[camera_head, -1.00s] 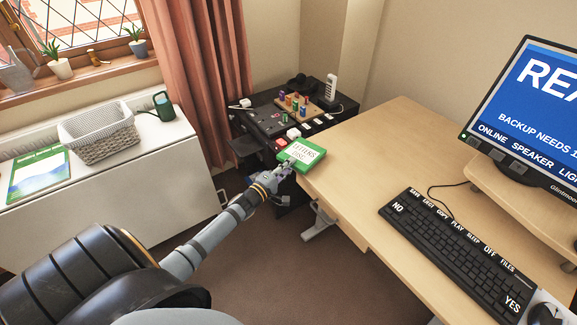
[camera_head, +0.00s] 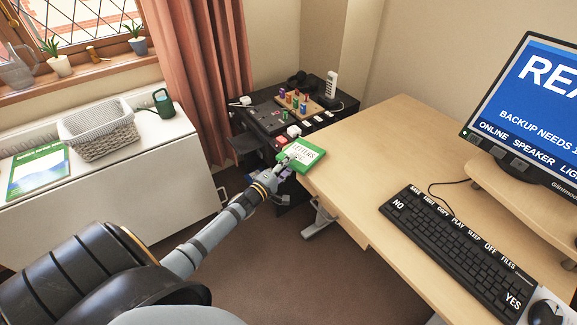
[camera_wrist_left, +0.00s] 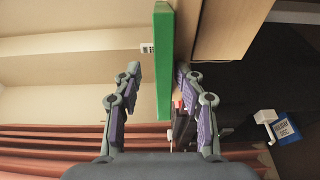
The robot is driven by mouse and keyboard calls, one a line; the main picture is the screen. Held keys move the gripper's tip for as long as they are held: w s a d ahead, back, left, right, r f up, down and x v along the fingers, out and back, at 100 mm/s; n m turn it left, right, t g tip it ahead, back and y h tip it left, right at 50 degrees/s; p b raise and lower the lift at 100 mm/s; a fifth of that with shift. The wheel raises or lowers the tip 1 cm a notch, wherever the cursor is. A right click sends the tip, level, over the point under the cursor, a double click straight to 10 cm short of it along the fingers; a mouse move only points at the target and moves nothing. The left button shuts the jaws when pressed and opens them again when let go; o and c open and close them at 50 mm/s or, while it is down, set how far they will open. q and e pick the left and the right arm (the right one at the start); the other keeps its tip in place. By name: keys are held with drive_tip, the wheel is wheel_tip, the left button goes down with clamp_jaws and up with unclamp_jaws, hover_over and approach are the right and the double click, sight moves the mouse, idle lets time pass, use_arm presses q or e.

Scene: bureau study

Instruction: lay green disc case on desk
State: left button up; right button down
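The green disc case (camera_head: 311,165), with a white lettered label, lies flat at the far left corner of the desk (camera_head: 350,200). Its near end sticks out past the desk edge. In the left wrist view the case (camera_wrist_left: 163,60) shows edge-on, against the desk (camera_wrist_left: 235,30). My left gripper (camera_head: 287,160) is at the overhanging end. In the left wrist view its fingers (camera_wrist_left: 158,78) stand on both sides of the case, with a clear gap on the left side and the right finger close to it. My right gripper is not in view.
A black keyboard (camera_head: 450,247) and a monitor (camera_head: 535,105) on a wooden riser stand on the right of the desk. A dark side unit (camera_head: 265,122) with small coloured items is behind the case. The desk's middle is clear.

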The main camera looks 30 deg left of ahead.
use_arm(q)
drive_tip(key=shift+w+r, duration=0.1)
drive_tip(key=shift+r, duration=0.05)
drive_tip(key=o, duration=0.6)
drive_tip(key=shift+o, duration=0.2)
drive_tip(key=s+a+p, duration=0.3)
drive_tip(key=s+p, duration=0.2)
drive_tip(key=s, duration=0.3)
drive_tip(key=shift+s+a, duration=0.15)
drive_tip(key=shift+a, duration=0.1)
idle(0.6)
